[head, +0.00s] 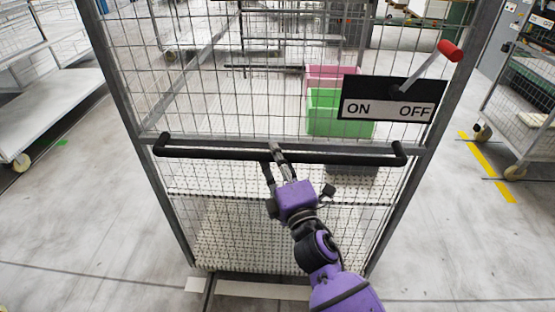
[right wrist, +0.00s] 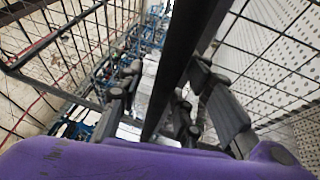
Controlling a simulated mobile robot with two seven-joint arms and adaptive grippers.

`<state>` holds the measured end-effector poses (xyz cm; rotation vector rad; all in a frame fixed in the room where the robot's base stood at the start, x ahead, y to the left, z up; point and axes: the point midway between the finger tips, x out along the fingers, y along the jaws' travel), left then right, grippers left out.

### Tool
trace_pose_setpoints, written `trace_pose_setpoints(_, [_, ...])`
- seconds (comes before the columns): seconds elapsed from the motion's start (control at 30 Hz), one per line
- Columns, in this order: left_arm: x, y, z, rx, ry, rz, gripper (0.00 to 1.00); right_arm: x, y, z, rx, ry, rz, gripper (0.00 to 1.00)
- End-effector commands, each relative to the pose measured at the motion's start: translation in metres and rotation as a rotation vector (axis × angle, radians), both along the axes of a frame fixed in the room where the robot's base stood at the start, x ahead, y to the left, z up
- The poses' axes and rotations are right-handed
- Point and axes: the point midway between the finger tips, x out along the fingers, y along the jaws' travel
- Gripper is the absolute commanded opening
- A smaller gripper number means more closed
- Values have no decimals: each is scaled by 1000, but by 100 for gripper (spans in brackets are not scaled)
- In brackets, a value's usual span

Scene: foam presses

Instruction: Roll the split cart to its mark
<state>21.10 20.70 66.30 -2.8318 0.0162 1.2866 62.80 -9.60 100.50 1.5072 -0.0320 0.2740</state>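The cart in front of me has a grey frame and wire mesh end panel (head: 215,70). A black handle bar (head: 215,153) runs across the panel. My right gripper (head: 275,160) is at the bar, near its middle. In the right wrist view the dark bar (right wrist: 178,65) runs between the spread fingers of the gripper (right wrist: 155,105), with a gap showing beside it. A black ON/OFF plate (head: 385,100) with a red-tipped lever (head: 450,50) is at the panel's upper right. The lever leans to the OFF side. My left gripper is out of view.
A green bin (head: 325,118) and a pink bin (head: 325,75) show through the mesh. A shelf cart (head: 65,95) stands left, a mesh cart (head: 525,115) right. A yellow floor line (head: 487,168) lies at right. Bare floor lies on both sides.

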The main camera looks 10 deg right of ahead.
Motion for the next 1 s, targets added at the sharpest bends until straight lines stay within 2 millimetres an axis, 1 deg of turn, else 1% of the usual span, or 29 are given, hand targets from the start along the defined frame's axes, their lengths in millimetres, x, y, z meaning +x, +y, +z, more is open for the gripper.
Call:
trace_pose_setpoints(0.3, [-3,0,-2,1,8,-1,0,0,-2,-4,-4,7,-5,39])
trace_pose_setpoints(0.43, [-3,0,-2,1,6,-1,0,-9,-4,-7,-5,9,-5,39])
trace_pose_setpoints(0.57, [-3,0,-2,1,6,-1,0,-31,-7,-11,-3,10,-7,39])
trace_pose_setpoints(0.8, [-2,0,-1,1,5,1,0,-82,-15,-20,-1,10,-6,39])
trace_pose_setpoints(0.9, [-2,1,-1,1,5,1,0,-98,-17,-23,-2,8,-6,39])
trace_pose_setpoints(1.0, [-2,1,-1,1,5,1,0,-109,-19,-24,-2,7,-5,39])
